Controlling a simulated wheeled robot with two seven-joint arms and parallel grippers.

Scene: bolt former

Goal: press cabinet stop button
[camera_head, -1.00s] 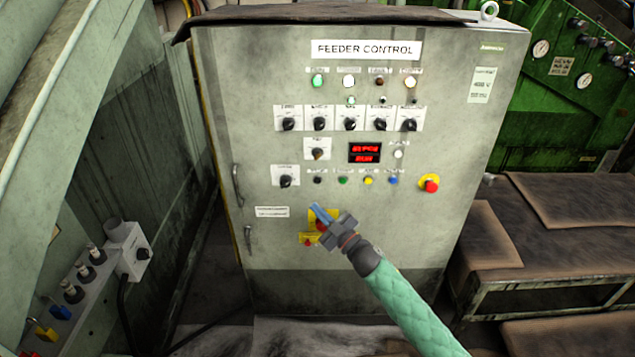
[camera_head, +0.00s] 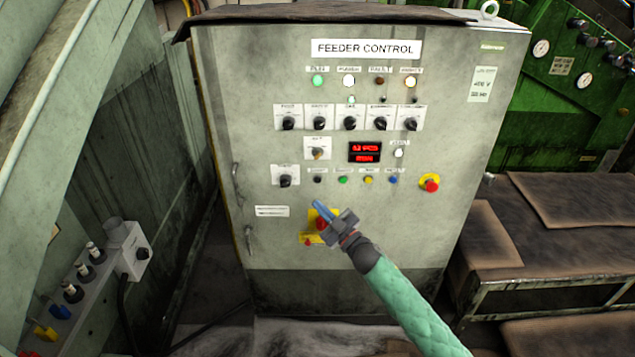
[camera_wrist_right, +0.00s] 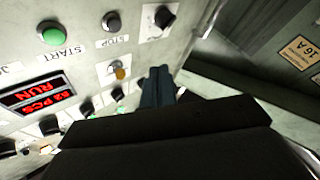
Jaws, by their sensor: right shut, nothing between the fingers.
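The grey feeder control cabinet (camera_head: 300,240) stands in the middle of the head view. Its small black stop button (camera_head: 318,180) sits left of a green button (camera_head: 343,180). In the right wrist view the black button (camera_wrist_right: 112,22) is beside its STOP label, next to the green START button (camera_wrist_right: 52,32). My right gripper (camera_head: 319,208) is shut and empty, with its blue fingertips in front of the panel just below the black button. The fingertips (camera_wrist_right: 157,85) look apart from the button in the wrist view. My left gripper is not in view.
A red emergency button (camera_head: 430,185) on yellow is at the panel's right. A red and yellow rotary switch (camera_head: 316,220) is partly hidden behind my right gripper. A black selector (camera_head: 286,181) is left of the stop button. A workbench (camera_head: 560,240) stands at right.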

